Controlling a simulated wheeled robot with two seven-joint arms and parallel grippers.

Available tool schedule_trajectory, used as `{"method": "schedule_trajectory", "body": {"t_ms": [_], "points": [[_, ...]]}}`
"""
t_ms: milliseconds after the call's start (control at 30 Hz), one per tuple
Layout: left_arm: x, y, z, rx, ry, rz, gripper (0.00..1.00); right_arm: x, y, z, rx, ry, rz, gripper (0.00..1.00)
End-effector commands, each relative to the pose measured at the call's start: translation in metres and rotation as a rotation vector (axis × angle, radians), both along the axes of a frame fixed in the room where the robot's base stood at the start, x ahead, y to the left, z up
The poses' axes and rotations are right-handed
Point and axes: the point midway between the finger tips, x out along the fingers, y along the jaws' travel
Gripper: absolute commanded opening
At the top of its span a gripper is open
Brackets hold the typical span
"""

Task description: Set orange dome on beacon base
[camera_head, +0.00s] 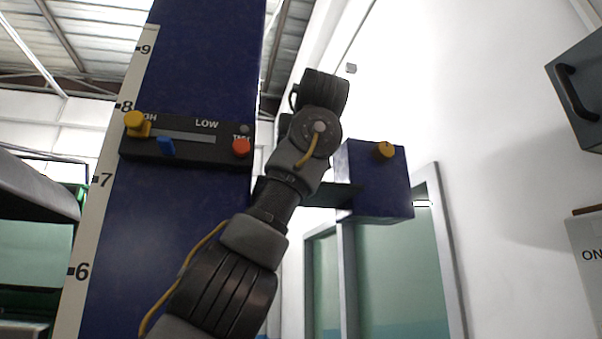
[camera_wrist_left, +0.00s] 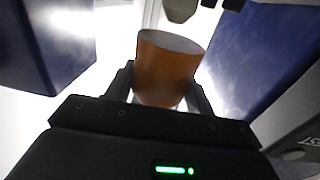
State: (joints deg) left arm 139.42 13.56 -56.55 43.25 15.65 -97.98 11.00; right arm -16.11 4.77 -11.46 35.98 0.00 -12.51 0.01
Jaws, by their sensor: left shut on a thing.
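In the left wrist view an orange dome (camera_wrist_left: 166,66), looking like a short cylinder with a flat grey end towards the top, sits between the jaws of my left gripper (camera_wrist_left: 163,88). The jaws are shut on its sides. In the head view my left arm rises up the middle, and its jaws and the dome cannot be made out there. I cannot identify the beacon base in either view. My right gripper is in neither view.
A blue box (camera_head: 375,190) with a yellow knob (camera_head: 384,150) is right of my arm. A grey cabinet (camera_head: 580,85) is far right.

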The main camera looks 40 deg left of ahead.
Motion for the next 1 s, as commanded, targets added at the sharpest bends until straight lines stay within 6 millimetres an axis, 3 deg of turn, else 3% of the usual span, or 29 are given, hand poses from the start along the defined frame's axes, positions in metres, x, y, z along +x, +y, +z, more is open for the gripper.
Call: {"method": "schedule_trajectory", "body": {"t_ms": [133, 400, 700, 1000], "points": [[0.005, 0.002, -0.006, 0.001, -0.001, 0.000, 0.31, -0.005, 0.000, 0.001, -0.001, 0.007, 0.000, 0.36], [0.011, 0.005, -0.020, 0.001, -0.001, 0.000, 0.31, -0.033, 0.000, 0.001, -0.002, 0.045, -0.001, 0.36], [0.010, 0.004, -0.042, 0.001, 0.001, -0.001, 0.31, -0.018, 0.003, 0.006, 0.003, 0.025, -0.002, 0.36], [0.010, 0.004, -0.044, 0.001, 0.001, -0.002, 0.31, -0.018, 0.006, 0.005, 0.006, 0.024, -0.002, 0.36]]}}
